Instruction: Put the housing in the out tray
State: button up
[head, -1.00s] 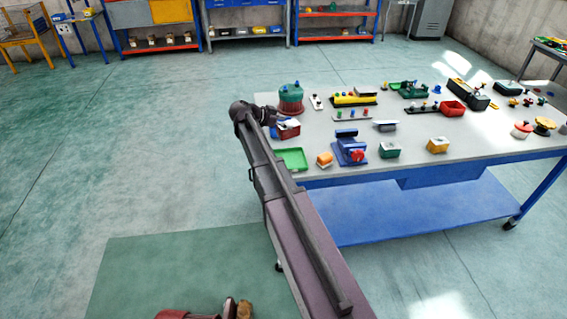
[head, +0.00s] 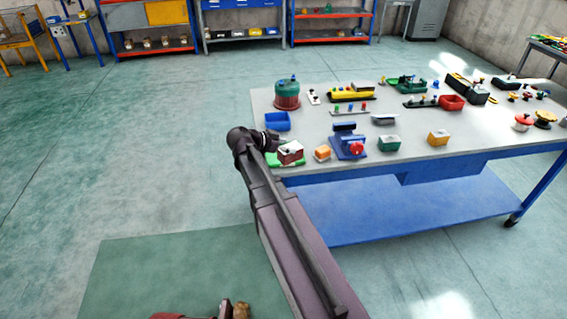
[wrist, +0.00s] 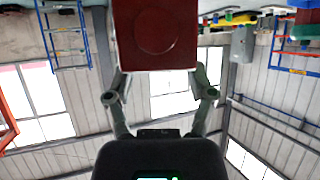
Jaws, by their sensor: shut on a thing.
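The housing (head: 290,154), a small red block with a pale top, is at the end of my arm, over the table's near left corner. In the wrist view the red housing (wrist: 155,38) fills the top middle, between the fingers of my gripper (wrist: 158,72), which is shut on it. In the head view my gripper (head: 277,142) is small and partly merged with the housing. The green tray (head: 272,158), which I take as the out tray, is mostly hidden behind the arm and housing. I cannot tell whether the housing touches it.
An empty blue tray (head: 277,121) lies just behind. A green-and-red drum (head: 287,93) stands at the back left. The grey table (head: 410,145) holds several other parts.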

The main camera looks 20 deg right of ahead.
aim_at(290, 160)
jog(key=s, duration=0.1)
jog(key=s+f+b, duration=0.1)
jog(key=s, duration=0.1)
jog(key=s+a+f, duration=0.1)
jog(key=shift+s+f+b, duration=0.25)
jog(key=shift+s+b, duration=0.05)
jog(key=shift+s, duration=0.05)
jog(key=w+d+f+b, duration=0.1)
jog(key=w+d, duration=0.2)
jog(key=w, duration=1.1)
jog(key=shift+w+d+f, duration=0.15)
jog(key=shift+d, duration=0.15)
jog(key=shift+w+d+f+b, duration=0.2)
jog(key=shift+w+f+b, duration=0.45)
jog(key=shift+f+b, duration=1.2)
jog(key=shift+b, duration=0.1)
jog(key=shift+f, duration=0.15)
